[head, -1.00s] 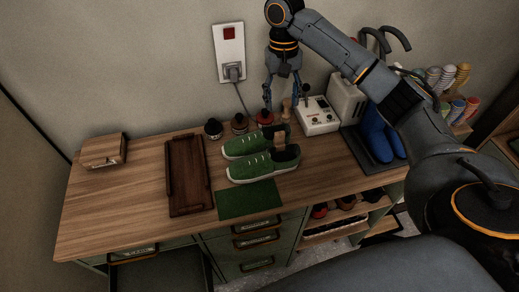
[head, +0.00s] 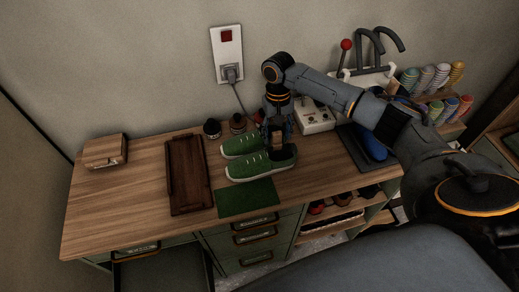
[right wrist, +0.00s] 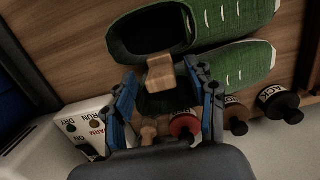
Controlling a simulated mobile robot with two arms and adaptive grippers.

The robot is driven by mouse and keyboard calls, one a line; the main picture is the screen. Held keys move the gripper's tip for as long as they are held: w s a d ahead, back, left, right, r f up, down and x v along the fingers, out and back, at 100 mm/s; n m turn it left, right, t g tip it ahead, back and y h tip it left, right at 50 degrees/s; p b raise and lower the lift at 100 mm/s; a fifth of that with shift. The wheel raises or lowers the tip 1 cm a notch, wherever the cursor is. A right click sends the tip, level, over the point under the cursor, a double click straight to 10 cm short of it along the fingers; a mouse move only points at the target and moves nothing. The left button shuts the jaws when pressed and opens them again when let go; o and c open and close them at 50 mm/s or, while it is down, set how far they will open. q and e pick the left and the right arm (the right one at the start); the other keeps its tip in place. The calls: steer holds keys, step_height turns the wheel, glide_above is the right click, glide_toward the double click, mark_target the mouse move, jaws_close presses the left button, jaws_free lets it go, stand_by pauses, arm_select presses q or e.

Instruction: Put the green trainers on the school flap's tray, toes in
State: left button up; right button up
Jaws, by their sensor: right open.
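The pair of green trainers (head: 258,164) lies side by side on the wooden bench, toes to the left, heels to the right. They also show at the top of the right wrist view (right wrist: 235,65). A pale wooden piece (right wrist: 160,72) stands at their heel end. My right gripper (head: 278,140) is over the heel end, pointing down. In the right wrist view its fingers (right wrist: 166,85) are apart, one on each side of the wooden piece; I cannot tell whether they touch it. A dark wooden tray (head: 189,178) lies left of the toes. My left gripper is out of view.
A green mat (head: 247,198) lies in front of the trainers. Several small pots (head: 212,128) stand behind them.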

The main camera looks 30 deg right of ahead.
jaws_close()
steer(key=shift+r, duration=0.1)
stand_by(0.4)
